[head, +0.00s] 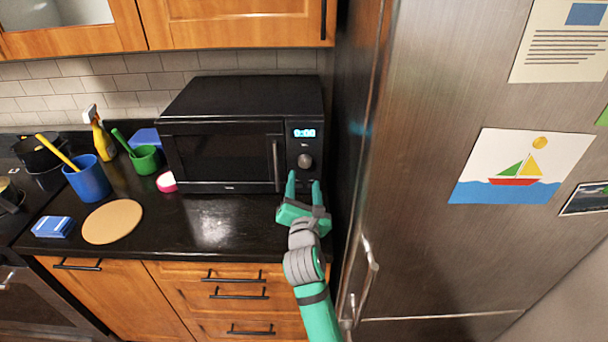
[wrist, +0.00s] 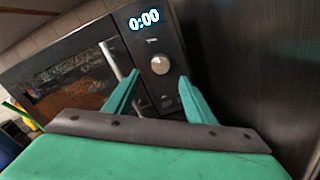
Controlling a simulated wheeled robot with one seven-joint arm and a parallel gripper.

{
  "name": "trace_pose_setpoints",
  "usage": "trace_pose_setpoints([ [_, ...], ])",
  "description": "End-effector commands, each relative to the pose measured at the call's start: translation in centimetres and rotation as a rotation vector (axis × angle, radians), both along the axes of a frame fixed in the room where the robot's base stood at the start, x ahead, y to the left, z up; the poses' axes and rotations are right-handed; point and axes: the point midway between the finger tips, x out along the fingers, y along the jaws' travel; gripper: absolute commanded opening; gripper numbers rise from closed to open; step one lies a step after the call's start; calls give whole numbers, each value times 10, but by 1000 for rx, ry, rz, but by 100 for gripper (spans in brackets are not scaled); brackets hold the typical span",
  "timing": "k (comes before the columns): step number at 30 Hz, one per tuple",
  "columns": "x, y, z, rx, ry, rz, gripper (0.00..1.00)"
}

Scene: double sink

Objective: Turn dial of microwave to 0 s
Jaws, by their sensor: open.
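The black microwave (head: 225,150) stands on the dark counter, its door shut. Its control strip on the right holds a lit display (head: 304,133), which reads 0:00 in the wrist view (wrist: 144,19). Below it is a round grey dial (head: 305,161), also plain in the wrist view (wrist: 160,64). My green gripper (head: 303,186) is open and empty in front of the control strip, a little below the dial in the head view. In the wrist view the dial shows beyond and between the two fingers (wrist: 158,88), apart from them.
The steel fridge (head: 440,240) stands close on the right of my arm. Left on the counter are a blue cup (head: 88,180), a green cup (head: 146,160), a spray bottle (head: 101,137) and a round board (head: 112,221). The counter before the microwave is clear.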

Motion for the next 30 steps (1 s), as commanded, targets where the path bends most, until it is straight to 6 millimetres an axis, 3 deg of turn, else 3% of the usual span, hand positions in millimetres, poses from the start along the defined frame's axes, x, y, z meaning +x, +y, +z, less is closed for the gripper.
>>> trace_pose_setpoints([
  [3, -17, 0, 0, 4, 0, -1, 50],
  [9, -31, 1, 0, 1, 0, 1, 50],
  [25, -34, 1, 0, 3, 0, 1, 50],
  [30, -42, 12, -8, 123, -7, 14, 50],
])
